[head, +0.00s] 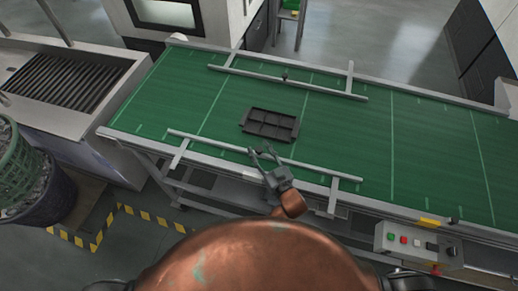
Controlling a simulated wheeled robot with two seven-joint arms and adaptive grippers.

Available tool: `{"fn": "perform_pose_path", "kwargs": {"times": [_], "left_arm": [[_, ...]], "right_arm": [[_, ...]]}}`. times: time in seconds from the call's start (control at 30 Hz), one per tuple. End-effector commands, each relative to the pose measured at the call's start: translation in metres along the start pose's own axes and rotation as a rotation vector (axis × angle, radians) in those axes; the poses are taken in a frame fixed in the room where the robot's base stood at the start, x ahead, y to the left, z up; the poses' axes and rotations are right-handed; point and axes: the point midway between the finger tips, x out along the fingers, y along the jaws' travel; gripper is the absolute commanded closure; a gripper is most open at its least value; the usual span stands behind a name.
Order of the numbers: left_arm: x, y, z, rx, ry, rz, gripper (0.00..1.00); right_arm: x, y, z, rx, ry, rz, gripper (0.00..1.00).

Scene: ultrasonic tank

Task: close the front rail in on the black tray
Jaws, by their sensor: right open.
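The black tray (270,124), with several compartments, lies on the green conveyor belt, slightly turned. The front rail (325,174) is a grey bar along the near side of the belt, with a clear strip of belt between it and the tray. My right gripper (264,151) is open at the front rail's middle, near a small dark knob there; I cannot tell whether it touches. The gripper hides part of the rail. My left gripper is not in view.
A back rail (290,83) runs along the belt's far side, apart from the tray. A control box (418,243) with buttons hangs at the near right edge. A mesh basket (25,165) stands at the left. The belt is clear to the right.

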Motion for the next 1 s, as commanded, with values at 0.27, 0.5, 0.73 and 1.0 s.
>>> {"fn": "perform_pose_path", "kwargs": {"times": [0.27, 0.5, 0.73, 1.0], "left_arm": [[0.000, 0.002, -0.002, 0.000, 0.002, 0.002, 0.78], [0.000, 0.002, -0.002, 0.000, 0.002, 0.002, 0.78], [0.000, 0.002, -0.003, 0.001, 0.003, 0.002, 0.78], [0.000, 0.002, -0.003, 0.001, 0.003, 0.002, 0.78]], "right_arm": [[-0.053, 0.000, 0.002, 0.000, -0.004, 0.000, 0.59], [-0.096, 0.000, 0.001, 0.000, -0.002, 0.000, 0.59], [-0.114, 0.000, 0.000, 0.000, -0.001, 0.000, 0.59], [-0.115, 0.000, 0.000, 0.000, 0.000, 0.000, 0.59]]}}
